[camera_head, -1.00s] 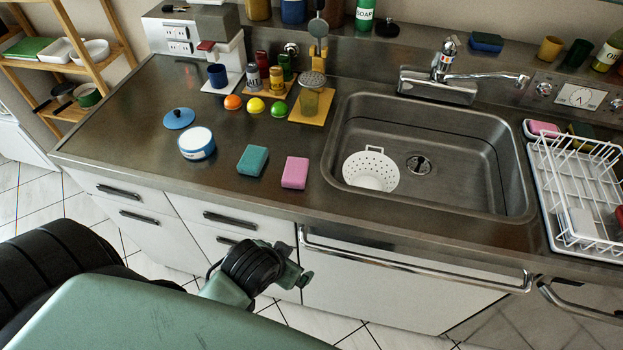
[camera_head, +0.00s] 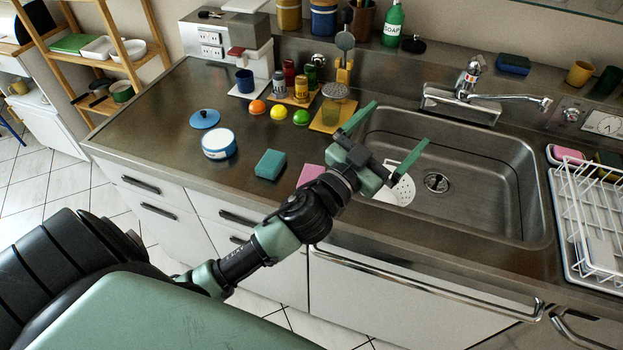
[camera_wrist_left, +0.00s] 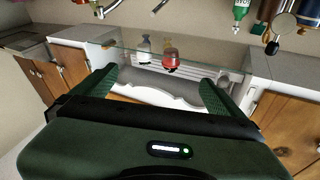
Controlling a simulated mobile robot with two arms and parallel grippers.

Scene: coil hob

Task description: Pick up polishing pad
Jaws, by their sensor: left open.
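I cannot tell which pad is the polishing pad. My left gripper (camera_head: 402,121) is open and empty, raised in front of the sink and to the right of both pads. Its spread green fingers also show in the left wrist view (camera_wrist_left: 157,79), with neither counter pad visible between them. My right gripper is not in view.
Colored balls, shakers and a grater are behind. A white dish rack (camera_head: 590,225) is right. The left counter has free room.

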